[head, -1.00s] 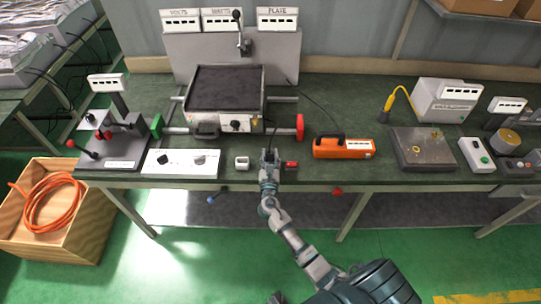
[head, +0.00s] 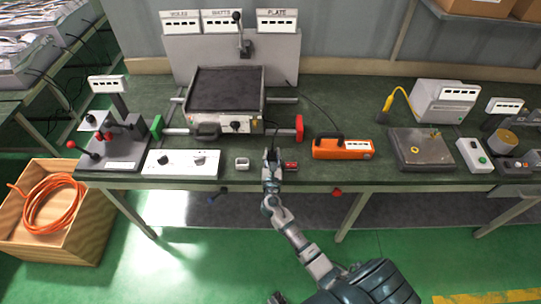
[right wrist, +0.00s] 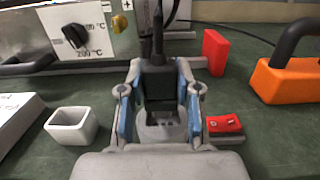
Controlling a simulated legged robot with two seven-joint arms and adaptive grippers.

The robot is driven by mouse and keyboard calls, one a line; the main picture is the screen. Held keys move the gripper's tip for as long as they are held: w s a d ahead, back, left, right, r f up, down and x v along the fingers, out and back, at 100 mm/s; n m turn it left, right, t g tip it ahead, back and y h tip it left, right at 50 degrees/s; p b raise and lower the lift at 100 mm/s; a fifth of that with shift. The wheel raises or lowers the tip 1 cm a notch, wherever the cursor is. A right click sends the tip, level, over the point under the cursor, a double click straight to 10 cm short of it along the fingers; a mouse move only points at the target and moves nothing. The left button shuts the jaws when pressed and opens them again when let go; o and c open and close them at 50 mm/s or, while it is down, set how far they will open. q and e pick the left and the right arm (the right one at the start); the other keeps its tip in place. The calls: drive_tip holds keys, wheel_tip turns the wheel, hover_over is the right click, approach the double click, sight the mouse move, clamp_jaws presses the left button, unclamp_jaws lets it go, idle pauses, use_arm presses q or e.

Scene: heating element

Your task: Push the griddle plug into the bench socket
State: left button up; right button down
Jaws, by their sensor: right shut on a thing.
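The griddle (head: 226,88) has a black plate and a front panel with a dial; its panel also shows in the right wrist view (right wrist: 95,32). My right gripper (head: 271,156) is at the bench's front edge. In the right wrist view its blue-padded fingers (right wrist: 156,92) are shut on the black plug (right wrist: 158,80), whose cable rises toward the griddle. A grey rounded part with dark slots (right wrist: 160,126) shows just below the plug between the fingers; I cannot tell whether it is the bench socket or whether the plug touches it. My left gripper is out of view.
A small white hollow box (head: 242,163) stands left of my gripper. A red block with two small metal parts (right wrist: 224,124) lies close on the right. An orange case (head: 343,149) stands farther right, and a white control box (head: 181,163) farther left.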

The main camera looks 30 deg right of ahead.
sight(272, 160)
drive_tip(key=shift+d, duration=0.35)
drive_tip(key=shift+a, duration=0.35)
idle(0.5)
drive_tip(key=shift+p, duration=0.35)
drive_tip(key=shift+f+b, duration=1.35)
drive_tip(key=shift+f, duration=0.35)
drive_tip(key=c, duration=0.7)
unclamp_jaws()
drive_tip(key=v, duration=1.2)
drive_tip(key=shift+r, duration=0.1)
drive_tip(key=shift+d, duration=0.1)
